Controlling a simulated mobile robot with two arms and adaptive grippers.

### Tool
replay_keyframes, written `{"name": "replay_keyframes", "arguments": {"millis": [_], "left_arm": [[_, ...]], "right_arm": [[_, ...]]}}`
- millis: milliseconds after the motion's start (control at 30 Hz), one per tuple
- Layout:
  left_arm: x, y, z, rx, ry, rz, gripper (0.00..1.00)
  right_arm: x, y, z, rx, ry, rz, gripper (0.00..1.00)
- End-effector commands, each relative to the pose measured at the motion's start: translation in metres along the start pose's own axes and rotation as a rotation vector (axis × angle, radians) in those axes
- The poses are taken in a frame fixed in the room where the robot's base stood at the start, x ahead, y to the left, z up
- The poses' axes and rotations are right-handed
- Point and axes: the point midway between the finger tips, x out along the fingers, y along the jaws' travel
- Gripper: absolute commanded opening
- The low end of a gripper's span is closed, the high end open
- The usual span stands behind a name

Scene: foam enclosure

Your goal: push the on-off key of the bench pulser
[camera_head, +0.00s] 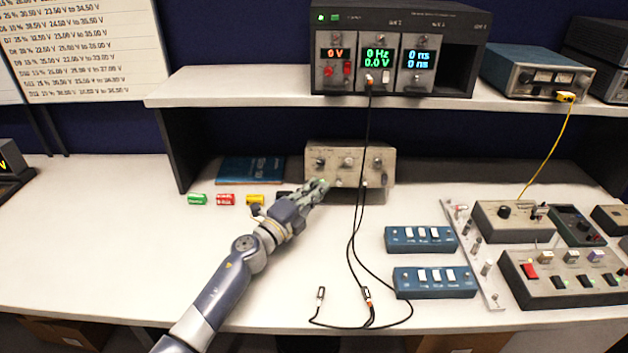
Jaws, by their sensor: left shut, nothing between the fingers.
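A beige box with several knobs, which looks like the bench pulser (384,154), stands at the back of the bench under the shelf. Its front panel faces me; its labels are too small to read. My left gripper (319,187) is shut and empty, its tips at the lower left of this front panel. Whether the tips touch the panel I cannot tell. The gripper covers that corner, and I cannot make out the on-off key. My right gripper is not in view.
Black cables (353,240) hang from the rack instrument (400,20) past the box's front. Small colored blocks (226,199) lie left of my gripper. Blue switch boxes (421,239) and other control boxes (514,221) fill the right.

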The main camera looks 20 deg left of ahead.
Motion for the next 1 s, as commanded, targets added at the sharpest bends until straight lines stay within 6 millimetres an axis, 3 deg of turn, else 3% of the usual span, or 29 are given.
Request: {"name": "replay_keyframes", "arguments": {"millis": [400,1000], "left_arm": [[-0.005,-0.005,-0.004,0.0,0.001,0.0,0.0],[-0.043,-0.033,-0.031,-0.001,0.001,-0.001,0.0]], "right_arm": [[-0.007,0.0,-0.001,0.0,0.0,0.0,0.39],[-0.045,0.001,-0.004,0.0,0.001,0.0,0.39]]}}
